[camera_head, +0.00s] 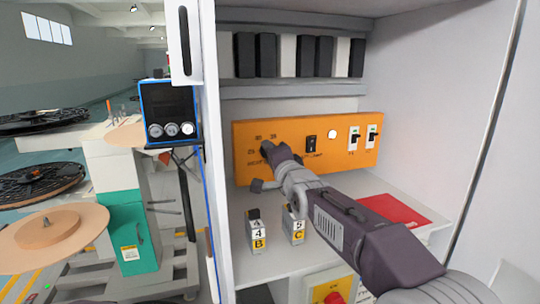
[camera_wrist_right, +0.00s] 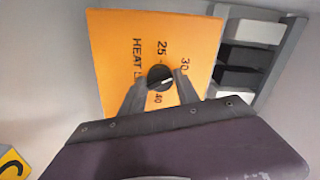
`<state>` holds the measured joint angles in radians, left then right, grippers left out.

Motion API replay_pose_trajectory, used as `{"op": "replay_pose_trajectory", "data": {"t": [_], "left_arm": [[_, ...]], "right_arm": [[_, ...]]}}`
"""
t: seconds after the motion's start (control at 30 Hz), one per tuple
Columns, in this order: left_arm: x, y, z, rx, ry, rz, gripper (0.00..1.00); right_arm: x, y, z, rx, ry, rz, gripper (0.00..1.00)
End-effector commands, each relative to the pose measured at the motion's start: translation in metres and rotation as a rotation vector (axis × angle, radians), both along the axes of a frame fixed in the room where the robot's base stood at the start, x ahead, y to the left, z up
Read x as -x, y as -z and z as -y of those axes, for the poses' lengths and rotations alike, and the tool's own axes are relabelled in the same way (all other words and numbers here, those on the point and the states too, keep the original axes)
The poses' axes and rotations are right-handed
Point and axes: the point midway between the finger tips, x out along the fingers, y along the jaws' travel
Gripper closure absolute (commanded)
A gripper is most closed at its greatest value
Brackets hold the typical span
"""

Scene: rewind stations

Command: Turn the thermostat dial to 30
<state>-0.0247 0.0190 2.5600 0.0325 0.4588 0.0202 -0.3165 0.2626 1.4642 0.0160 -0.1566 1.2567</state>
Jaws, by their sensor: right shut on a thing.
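The black thermostat dial (camera_wrist_right: 158,77) is on the orange panel (camera_wrist_right: 120,35), between the two fingers of my right gripper (camera_wrist_right: 155,84) in the right wrist view. The fingers are shut on it from both sides. Its white pointer line aims right and slightly up in that view, roughly toward the printed 30 (camera_wrist_right: 185,67); the exact setting is hard to tell. In the head view my right gripper (camera_head: 270,155) reaches the left end of the panel and mostly hides the dial. My left gripper is not in view.
On the same panel are a black rocker switch (camera_head: 311,144), a round white light (camera_head: 332,134) and two toggle switches (camera_head: 354,140). A red sheet (camera_head: 395,209) lies right.

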Motion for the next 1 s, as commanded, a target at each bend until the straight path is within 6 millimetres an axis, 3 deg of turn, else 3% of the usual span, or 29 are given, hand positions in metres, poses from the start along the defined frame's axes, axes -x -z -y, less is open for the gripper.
{"op": "replay_pose_trajectory", "data": {"t": [0.03, 0.1, 0.47, 0.8, 1.0], "left_arm": [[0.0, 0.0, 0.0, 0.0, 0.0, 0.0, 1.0], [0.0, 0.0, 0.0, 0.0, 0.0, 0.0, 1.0], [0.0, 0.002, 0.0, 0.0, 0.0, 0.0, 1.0], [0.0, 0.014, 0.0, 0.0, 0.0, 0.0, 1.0], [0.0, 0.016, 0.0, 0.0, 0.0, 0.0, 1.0]], "right_arm": [[0.0, 0.002, 0.0, 0.001, 0.0, -0.004, 0.54], [0.0, 0.001, 0.0, 0.002, 0.0, -0.003, 0.43], [0.005, 0.001, 0.002, 0.001, 0.0, 0.0, 0.43], [0.066, 0.002, 0.021, 0.001, 0.0, -0.001, 0.43], [0.085, 0.001, 0.028, 0.001, 0.0, -0.001, 0.43]]}}
